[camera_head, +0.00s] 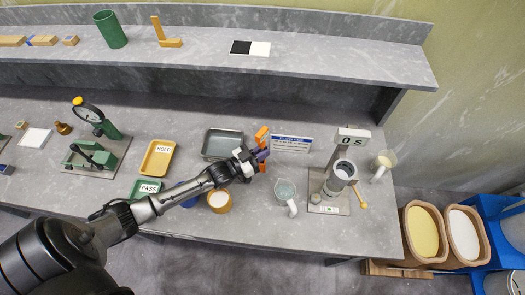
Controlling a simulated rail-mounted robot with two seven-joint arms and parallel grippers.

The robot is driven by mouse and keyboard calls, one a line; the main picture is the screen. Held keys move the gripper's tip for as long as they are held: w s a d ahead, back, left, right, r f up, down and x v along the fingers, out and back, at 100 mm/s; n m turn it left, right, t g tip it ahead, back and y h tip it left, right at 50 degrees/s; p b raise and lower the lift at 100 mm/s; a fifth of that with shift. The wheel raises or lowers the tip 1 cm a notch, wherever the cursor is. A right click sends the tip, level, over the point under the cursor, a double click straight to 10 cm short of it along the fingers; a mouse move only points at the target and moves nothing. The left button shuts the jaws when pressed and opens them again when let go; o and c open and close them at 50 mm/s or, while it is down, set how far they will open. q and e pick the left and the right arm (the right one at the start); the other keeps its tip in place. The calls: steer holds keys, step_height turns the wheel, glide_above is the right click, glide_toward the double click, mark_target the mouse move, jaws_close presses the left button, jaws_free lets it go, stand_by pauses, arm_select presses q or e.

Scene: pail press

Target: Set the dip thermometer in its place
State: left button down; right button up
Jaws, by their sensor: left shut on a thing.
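My left gripper (260,150) reaches in from the left over the middle of the bench. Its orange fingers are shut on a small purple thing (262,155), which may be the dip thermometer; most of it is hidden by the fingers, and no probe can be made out. It is above the bench, right of the grey metal tray (222,144) and left of the white sign with a blue header (291,143). I cannot make out which spot is the thermometer's place. My right gripper is not in view.
A jug (285,191) with a white handle and a stand (330,204) with a "0 S" display are to the right. A second jug (384,161) is beyond. A yellow tray (157,158), green PASS tray (146,188) and round tan container (219,201) lie left, near my arm.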

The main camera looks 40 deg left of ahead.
arm_select(q)
steer(key=shift+f+b, duration=0.45)
steer(key=shift+f, duration=0.2)
steer(key=shift+r+p, duration=0.3)
steer(key=shift+p, duration=0.05)
steer(key=shift+r+p, duration=0.35)
steer(key=shift+r, duration=0.05)
stand_by(0.4)
stand_by(0.4)
steer(key=shift+p, duration=0.4)
stand_by(0.6)
steer(key=shift+f, duration=0.1)
steer(key=shift+f+b, duration=0.55)
steer(key=shift+f, duration=0.05)
